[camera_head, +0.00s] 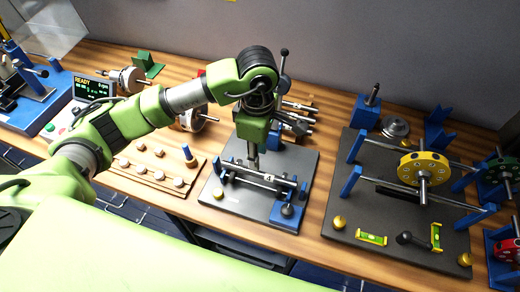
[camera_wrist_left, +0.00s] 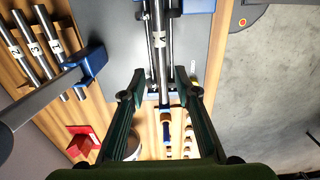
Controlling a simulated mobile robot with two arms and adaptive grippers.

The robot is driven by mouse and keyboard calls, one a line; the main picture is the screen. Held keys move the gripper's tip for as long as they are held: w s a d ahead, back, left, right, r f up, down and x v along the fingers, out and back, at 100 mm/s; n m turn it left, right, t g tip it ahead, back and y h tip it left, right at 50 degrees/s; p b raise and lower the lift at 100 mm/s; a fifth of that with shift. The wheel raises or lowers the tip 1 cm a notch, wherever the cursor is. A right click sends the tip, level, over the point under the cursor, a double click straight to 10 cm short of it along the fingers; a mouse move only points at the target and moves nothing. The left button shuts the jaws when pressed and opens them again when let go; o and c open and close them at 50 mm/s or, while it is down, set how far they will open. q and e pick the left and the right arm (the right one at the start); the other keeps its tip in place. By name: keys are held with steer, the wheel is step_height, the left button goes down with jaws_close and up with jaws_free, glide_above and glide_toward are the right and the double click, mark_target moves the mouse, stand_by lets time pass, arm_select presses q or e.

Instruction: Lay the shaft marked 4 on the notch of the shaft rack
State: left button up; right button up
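The shaft marked 4 (camera_head: 268,178) lies across the fixture with blue supports on a dark grey plate (camera_head: 222,197). In the left wrist view the shaft marked 4 (camera_wrist_left: 158,46) runs between the finger lines. My left gripper (camera_head: 252,164) points down over the shaft's middle. Its fingers (camera_wrist_left: 157,80) stand apart with a gap on each side of the shaft, so it is open. The shaft rack (camera_wrist_left: 92,62) shows as a blue support with several labelled shafts (camera_wrist_left: 34,48). In the head view its shafts (camera_head: 298,106) are partly hidden behind my wrist. My right gripper is not in view.
A wooden block with pegs (camera_head: 150,168) is left of the fixture. A balancing stand (camera_head: 345,230) with a yellow rotor (camera_head: 424,168) is on the right. A blue block with a post (camera_head: 366,110) stands behind it. A display (camera_head: 94,88) reads READY.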

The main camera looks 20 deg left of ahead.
mark_target(259, 172)
arm_select(q)
steer(key=shift+s+f, duration=0.1)
steer(key=shift+f, duration=0.45)
step_height(259, 172, down, 5)
steer(key=b, duration=0.2)
steer(key=shift+r+b, duration=0.15)
steer(key=shift+b, duration=0.2)
step_height(259, 172, down, 4)
steer(key=b, duration=0.4)
steer(key=shift+b, duration=0.3)
jaws_close()
steer(key=shift+d, duration=0.1)
steer(key=shift+r, duration=0.1)
